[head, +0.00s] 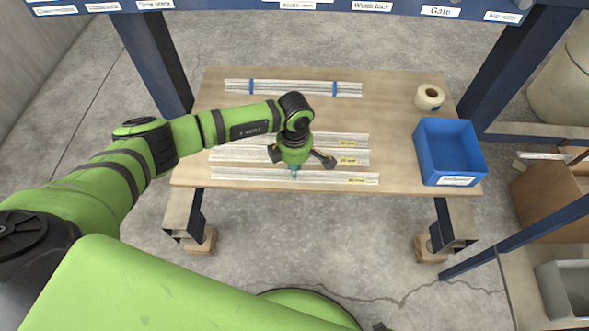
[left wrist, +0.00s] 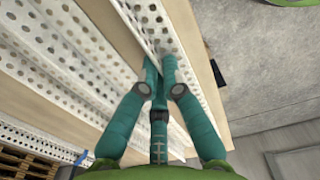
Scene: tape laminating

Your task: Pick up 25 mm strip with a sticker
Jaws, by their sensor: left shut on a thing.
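Three perforated white metal strips with yellow stickers lie side by side on the wooden table (head: 400,100): a rear strip (head: 350,139), a middle strip (head: 330,157) and a front strip (head: 240,175). The sticker text is too small to read, so I cannot tell which is 25 mm. My left gripper (head: 294,174) points down at the front strip, near its middle. In the left wrist view, the teal fingers of my left gripper (left wrist: 160,68) are closed on the front strip (left wrist: 141,25) near the table edge. My right gripper is not in view.
A bundle of strips with blue bands (head: 290,87) lies at the back of the table. A roll of tape (head: 429,97) and a blue bin (head: 450,150) stand at the right. A labelled blue beam (head: 330,6) crosses above the table.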

